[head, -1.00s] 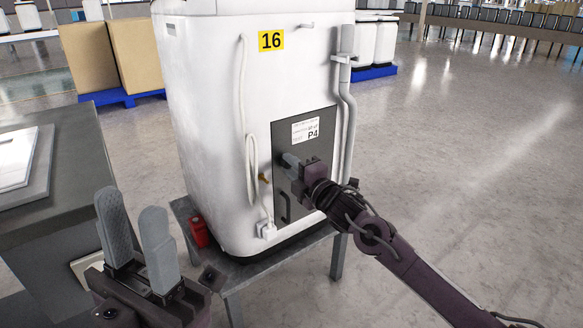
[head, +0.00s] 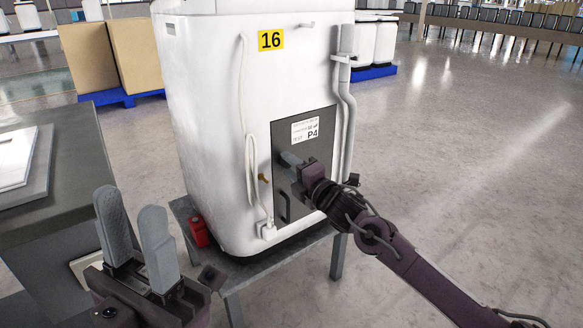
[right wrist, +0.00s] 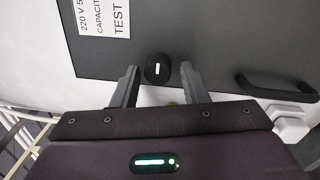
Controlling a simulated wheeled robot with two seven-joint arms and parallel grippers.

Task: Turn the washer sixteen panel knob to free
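The white washer (head: 205,120) carries a yellow 16 label (head: 271,40) and stands on a grey stand. Its dark grey panel (head: 322,150) has a P4 sheet (head: 306,130) and a handle (head: 285,208). In the right wrist view, the round black knob (right wrist: 157,68) on the panel shows a short white mark, upright in that picture. My right gripper (right wrist: 159,80) is open, its fingertips on either side of the knob with gaps visible. In the head view, my right gripper (head: 290,159) is at the panel and hides the knob. My left gripper (head: 132,228) is open and empty at lower left.
A white hose (head: 250,165) hangs left of the panel and grey pipes (head: 346,110) run down its right. A dark table (head: 70,170) stands at left. A red object (head: 198,231) sits on the stand's left corner. The floor at right is clear.

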